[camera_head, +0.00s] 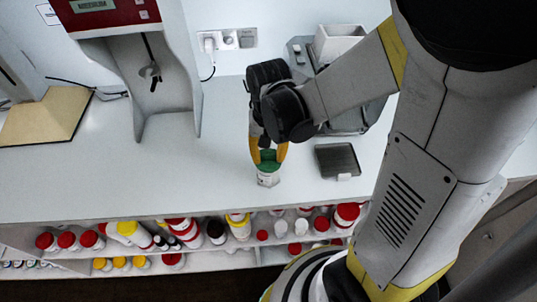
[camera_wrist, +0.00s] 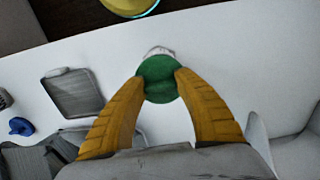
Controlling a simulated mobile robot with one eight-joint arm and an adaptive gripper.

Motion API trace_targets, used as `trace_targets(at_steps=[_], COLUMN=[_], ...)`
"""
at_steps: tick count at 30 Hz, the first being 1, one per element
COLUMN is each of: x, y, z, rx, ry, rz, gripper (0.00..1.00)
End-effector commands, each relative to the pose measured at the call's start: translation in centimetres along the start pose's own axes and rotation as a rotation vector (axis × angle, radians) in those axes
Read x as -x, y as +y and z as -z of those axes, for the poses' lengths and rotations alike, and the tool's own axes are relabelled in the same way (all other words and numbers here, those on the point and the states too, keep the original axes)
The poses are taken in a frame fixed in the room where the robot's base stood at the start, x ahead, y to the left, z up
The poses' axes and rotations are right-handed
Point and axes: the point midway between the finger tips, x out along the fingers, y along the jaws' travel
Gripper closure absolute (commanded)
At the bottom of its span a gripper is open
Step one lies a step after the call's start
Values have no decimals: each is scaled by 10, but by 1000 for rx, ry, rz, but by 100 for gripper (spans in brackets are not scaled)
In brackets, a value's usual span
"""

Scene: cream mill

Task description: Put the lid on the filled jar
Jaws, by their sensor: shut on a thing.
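My gripper (camera_head: 268,154) has its yellow fingers shut on a green lid (camera_head: 268,160) in the head view. The lid is right at the top of a small white jar (camera_head: 268,179) that stands upright on the white counter. In the wrist view the gripper (camera_wrist: 161,78) holds the round green lid (camera_wrist: 160,82) by its two sides. Only a small part of the white jar (camera_wrist: 158,51) shows past the lid's far edge. Whether the lid is seated on the jar or just above it, I cannot tell. The jar's contents are hidden.
A dark, flat square tray (camera_head: 338,160) lies on the counter (camera_head: 100,185) to the right of the jar. A red and white machine (camera_head: 150,70) stands at the back left beside a tan board (camera_head: 45,116). Shelves below the counter hold several jars (camera_head: 183,228). The counter left of the jar is clear.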

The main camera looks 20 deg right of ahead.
Motion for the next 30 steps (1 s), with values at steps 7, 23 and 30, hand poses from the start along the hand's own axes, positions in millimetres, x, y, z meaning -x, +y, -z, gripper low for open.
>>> trace_targets(at_steps=[7,23,30], x=[0,-5,-5], y=[0,0,0], z=[0,0,0], rx=[0,0,0], ry=[0,0,0], rz=[0,0,0], gripper=[75,75,75])
